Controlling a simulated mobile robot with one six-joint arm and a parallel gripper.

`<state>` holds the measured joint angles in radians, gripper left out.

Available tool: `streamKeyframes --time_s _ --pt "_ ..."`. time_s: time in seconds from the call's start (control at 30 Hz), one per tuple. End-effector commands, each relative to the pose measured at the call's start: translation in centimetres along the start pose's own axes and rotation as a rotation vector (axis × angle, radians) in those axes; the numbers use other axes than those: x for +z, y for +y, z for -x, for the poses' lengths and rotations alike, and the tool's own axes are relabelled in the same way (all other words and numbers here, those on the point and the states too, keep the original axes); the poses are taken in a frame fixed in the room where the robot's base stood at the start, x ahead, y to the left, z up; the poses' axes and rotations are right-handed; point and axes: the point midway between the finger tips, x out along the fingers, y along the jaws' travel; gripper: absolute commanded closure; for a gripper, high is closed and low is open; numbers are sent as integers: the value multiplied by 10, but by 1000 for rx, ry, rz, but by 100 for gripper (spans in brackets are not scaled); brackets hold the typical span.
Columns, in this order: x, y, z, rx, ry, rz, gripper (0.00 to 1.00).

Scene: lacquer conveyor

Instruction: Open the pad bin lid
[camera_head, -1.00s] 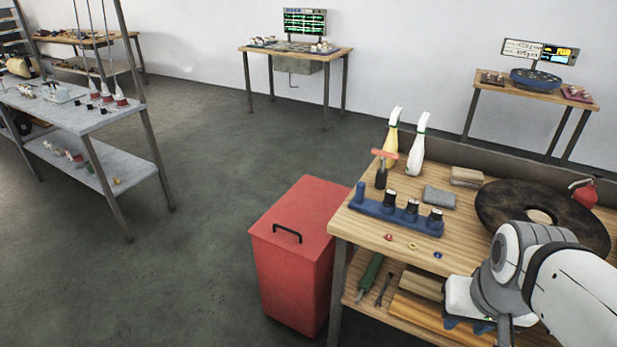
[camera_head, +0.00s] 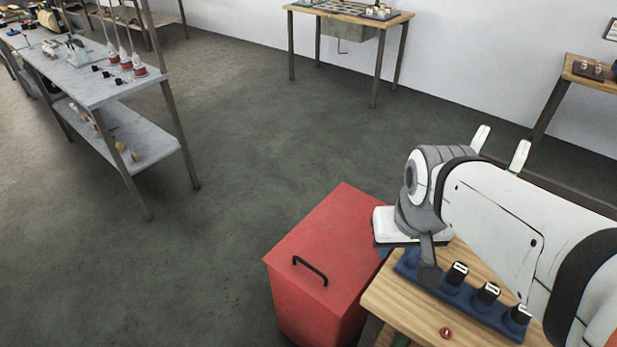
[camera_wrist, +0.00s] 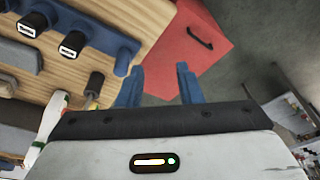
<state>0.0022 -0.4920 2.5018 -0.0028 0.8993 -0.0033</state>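The pad bin is a red box with a flat red lid (camera_head: 335,232) and a black bar handle (camera_head: 310,270) on top, left of the workbench. The lid is closed. In the wrist view the red lid (camera_wrist: 183,48) and its black handle (camera_wrist: 200,38) lie beyond the fingers. My gripper (camera_wrist: 158,85) shows two blue fingers spread apart with nothing between them.
The wooden workbench (camera_head: 405,305) carries a blue rack (camera_head: 460,296) with black-capped items and a small red ring (camera_head: 446,333). A screwdriver (camera_wrist: 95,88) stands close to the fingers in the wrist view. A grey shelf table (camera_head: 105,82) stands at left. Floor left of the bin is clear.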

Motion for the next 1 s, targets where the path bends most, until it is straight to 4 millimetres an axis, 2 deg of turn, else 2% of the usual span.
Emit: streamKeyframes --time_s 0.37,0.47,0.53,0.67,0.77,0.9,1.0 --pt "-1 0 -2 0 -1 6 67" --pt "-6 -3 -13 3 -9 37 67" --pt "-13 -9 -28 10 -19 76 67" --pt "-35 -28 -70 25 -42 205 67" --pt "-56 -47 -116 38 -65 342 67" --pt "-82 -82 -186 54 -91 549 67" --pt "-94 -109 -232 63 -106 682 67"
